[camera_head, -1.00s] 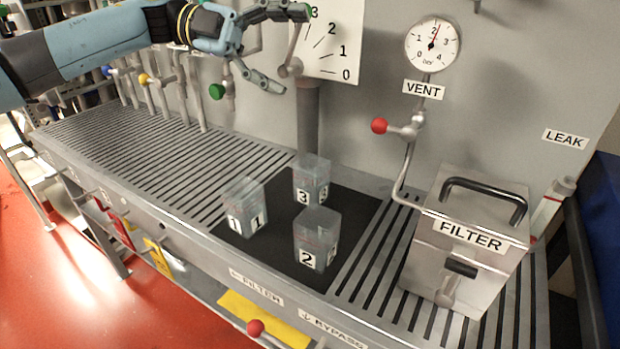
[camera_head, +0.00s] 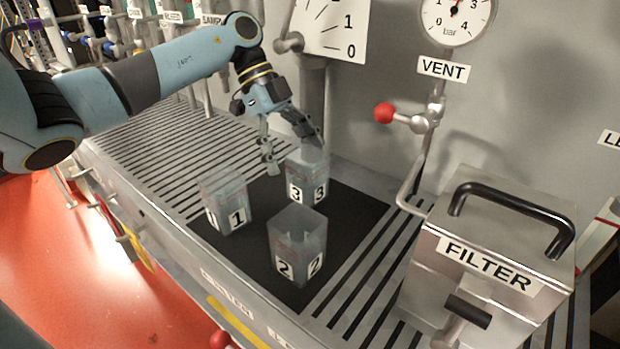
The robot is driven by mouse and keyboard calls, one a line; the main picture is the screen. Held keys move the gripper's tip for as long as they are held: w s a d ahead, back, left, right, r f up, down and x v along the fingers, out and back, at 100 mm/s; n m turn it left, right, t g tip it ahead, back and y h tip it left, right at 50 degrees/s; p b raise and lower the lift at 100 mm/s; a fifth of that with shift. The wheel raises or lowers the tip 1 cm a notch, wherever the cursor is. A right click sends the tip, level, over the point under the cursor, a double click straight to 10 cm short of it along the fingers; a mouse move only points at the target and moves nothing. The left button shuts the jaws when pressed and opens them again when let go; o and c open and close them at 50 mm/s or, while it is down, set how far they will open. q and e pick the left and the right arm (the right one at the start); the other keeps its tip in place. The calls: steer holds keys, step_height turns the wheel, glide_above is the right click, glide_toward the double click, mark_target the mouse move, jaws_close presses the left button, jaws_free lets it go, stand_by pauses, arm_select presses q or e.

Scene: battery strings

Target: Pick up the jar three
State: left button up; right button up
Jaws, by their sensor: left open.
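Jar three (camera_head: 307,176) is a clear square jar with labels reading 3, standing upright at the back of a black mat (camera_head: 345,228). I cannot tell whether either finger touches the jar. Jar one (camera_head: 227,201) stands to the left on the mat, and jar two (camera_head: 297,243) stands in front. My right gripper is not in view.
A metal FILTER box (camera_head: 490,255) with a black handle stands at the right. A VENT pipe with a red-knobbed valve (camera_head: 385,113) rises behind the mat. A grey post (camera_head: 312,90) with a dial plate stands behind jar three. Slotted bench top (camera_head: 160,150) lies clear at left.

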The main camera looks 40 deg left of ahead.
mark_target(305, 175)
arm_select(q)
steer(key=x, duration=0.5)
steer(key=shift+f, duration=0.15)
steer(key=c, duration=1.2)
steer(key=shift+c, duration=0.2)
